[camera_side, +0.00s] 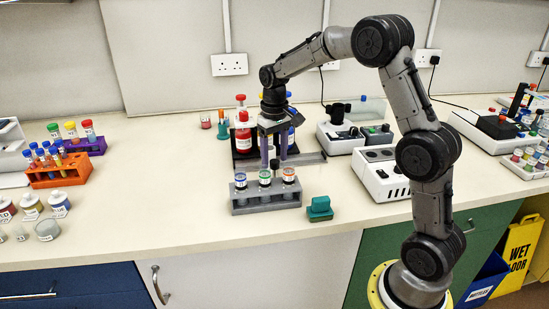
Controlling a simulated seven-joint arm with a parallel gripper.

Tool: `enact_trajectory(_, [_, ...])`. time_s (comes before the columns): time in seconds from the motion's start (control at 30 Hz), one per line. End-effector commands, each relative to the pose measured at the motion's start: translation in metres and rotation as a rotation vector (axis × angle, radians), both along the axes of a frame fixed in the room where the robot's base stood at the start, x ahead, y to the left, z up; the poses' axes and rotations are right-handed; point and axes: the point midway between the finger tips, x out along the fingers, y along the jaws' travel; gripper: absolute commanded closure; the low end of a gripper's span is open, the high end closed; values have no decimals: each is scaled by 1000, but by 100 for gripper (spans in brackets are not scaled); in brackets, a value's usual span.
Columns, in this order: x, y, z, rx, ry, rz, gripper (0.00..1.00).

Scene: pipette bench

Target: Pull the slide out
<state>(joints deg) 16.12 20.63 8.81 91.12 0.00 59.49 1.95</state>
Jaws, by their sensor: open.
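My gripper (273,158) points down at the middle of the bench, open, with its two fingers apart. It is in front of a dark stand (308,158) that holds bottles with red and blue marks. A flat dark plate shows at the stand's base, to the right of the fingers. I cannot tell for sure which part is the slide; my gripper and wrist hide part of the stand. I see nothing held between the fingers, and cannot tell whether they touch anything.
A grey rack (266,205) with three capped vials stands in front of my gripper. A teal block (319,209) lies to its right. White devices (380,172) stand further right. Orange (58,172) and purple (88,147) tube racks stand far left. The bench left of centre is clear.

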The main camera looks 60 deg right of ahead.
Motion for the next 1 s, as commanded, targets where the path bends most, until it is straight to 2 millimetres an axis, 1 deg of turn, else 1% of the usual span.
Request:
enact_trajectory(0.03, [0,0,-4,0,1,0,35])
enact_trajectory(0.13, [0,0,-8,0,0,0,35])
enact_trajectory(0.4, [0,0,-9,0,-1,0,35])
enact_trajectory(0.47, [0,0,-9,0,-1,0,44])
enact_trajectory(0.5, [0,0,-9,0,-1,0,52])
enact_trajectory(0.77, [0,0,-9,0,-1,0,98])
enact_trajectory(0.8, [0,0,-9,0,-1,0,100])
enact_trajectory(1.0, [0,0,-8,0,-1,0,100])
